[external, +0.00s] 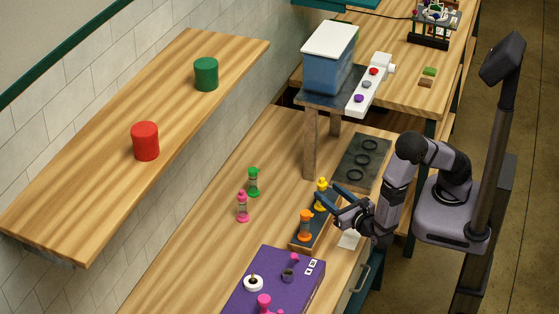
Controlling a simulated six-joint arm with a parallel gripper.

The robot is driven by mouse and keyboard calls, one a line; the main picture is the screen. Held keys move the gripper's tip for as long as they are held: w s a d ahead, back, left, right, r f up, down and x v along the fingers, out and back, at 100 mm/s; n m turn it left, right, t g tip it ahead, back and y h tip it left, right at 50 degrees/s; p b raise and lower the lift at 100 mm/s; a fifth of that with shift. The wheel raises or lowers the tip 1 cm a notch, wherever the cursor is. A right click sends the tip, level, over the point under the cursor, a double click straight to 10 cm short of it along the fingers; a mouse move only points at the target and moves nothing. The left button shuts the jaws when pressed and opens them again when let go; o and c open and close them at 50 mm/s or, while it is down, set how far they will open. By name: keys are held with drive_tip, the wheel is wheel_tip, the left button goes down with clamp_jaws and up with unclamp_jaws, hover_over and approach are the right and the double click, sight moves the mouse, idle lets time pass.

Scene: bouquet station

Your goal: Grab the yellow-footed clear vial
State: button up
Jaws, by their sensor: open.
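The yellow-footed clear vial (321,191) stands upright at the far end of a dark tray (316,230) on the wooden bench. Its yellow top and yellow base show; its clear middle is hard to make out. My gripper (326,201) is open, its fingers pointing left beside the vial at the level of its lower part. I cannot tell whether the vial is between the fingers or touching them. An orange vial (305,226) stands at the near end of the same tray, just below my gripper.
A green vial (253,182) and a pink vial (242,206) stand to the left on the bench. A purple box (255,270) with small items is in front. A dark plate with rings (375,150) lies behind. A raised shelf (160,110) holds red and green cylinders.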

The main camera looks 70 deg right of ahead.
sight(325, 188)
drive_tip(key=p+x, duration=0.3)
drive_tip(key=x, duration=0.1)
drive_tip(key=shift+d+r, duration=0.1)
drive_tip(key=shift+d, duration=0.15)
drive_tip(key=shift+w+d, duration=0.2)
drive_tip(key=shift+w, duration=0.15)
clamp_jaws()
